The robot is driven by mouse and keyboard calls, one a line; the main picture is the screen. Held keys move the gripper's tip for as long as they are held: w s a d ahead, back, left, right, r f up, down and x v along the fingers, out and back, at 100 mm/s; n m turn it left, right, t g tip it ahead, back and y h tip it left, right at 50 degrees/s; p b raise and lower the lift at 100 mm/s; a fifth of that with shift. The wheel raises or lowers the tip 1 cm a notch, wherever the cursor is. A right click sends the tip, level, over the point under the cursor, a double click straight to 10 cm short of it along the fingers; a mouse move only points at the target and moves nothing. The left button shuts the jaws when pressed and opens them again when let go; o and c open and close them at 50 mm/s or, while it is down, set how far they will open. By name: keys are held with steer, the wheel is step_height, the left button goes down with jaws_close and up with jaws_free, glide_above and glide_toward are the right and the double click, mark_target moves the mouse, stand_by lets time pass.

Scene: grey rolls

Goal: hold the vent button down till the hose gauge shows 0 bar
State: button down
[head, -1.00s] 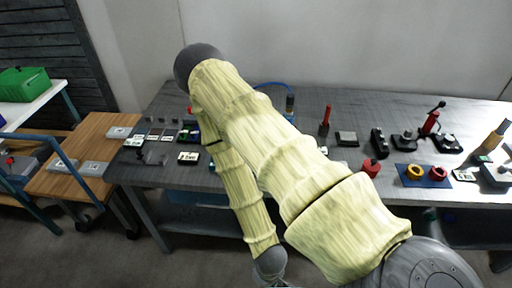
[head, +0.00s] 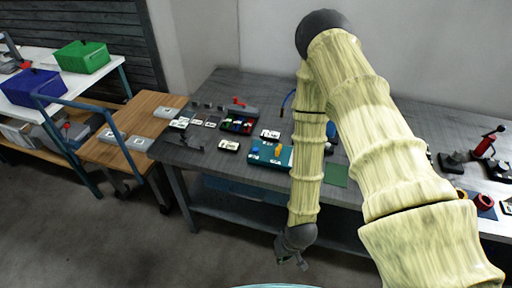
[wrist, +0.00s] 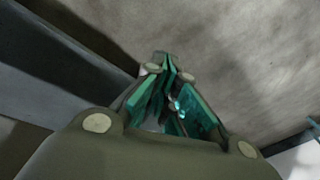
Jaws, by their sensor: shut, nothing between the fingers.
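My gripper (head: 292,264) hangs low in front of the grey workbench (head: 240,178), below its top and away from everything on it. In the wrist view my gripper's green fingers (wrist: 168,68) meet at the tips, shut and empty, over bare floor. A blue hose (head: 287,100) shows at the back of the bench, partly hidden by my arm. A teal unit (head: 265,160) with a small yellow part lies on the bench left of my forearm. I cannot make out the vent button or the gauge reading; my arm covers part of the bench.
Left of the bench stands a wooden cart (head: 150,108) with a blue handle. Behind it a white table bears a blue bin (head: 35,90) and a green bin (head: 82,56). A red-handled press (head: 487,143) stands on the bench at right. The floor in front is clear.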

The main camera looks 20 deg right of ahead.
steer(key=w+r+t+y+p, duration=0.1)
steer(key=w+r, duration=0.4)
steer(key=w, duration=0.4)
steer(key=w+r+t+p, duration=0.1)
steer(key=w+r+t, duration=0.1)
steer(key=w+r, duration=0.4)
steer(key=w+r+m+t+y+p, duration=0.1)
steer(key=w+r, duration=0.5)
steer(key=w, duration=0.7)
steer(key=shift+w+d+r+y+p, duration=0.2)
steer(key=shift+w+r+y+p, duration=0.05)
steer(key=shift+w+y+p, duration=0.1)
step_height(320, 180, up, 10)
steer(key=t+p, duration=0.1)
steer(key=t, duration=0.1)
glide_above(258, 148)
steer(key=shift+w+y, duration=0.15)
steer(key=shift+y, duration=0.1)
steer(key=shift+f+b, duration=2.6)
steer(key=shift+f, duration=1.8)
steer(key=shift+f+b, duration=0.35)
steer(key=shift+f, duration=0.05)
steer(key=shift+f+b, duration=0.4)
steer(key=shift+f, duration=0.1)
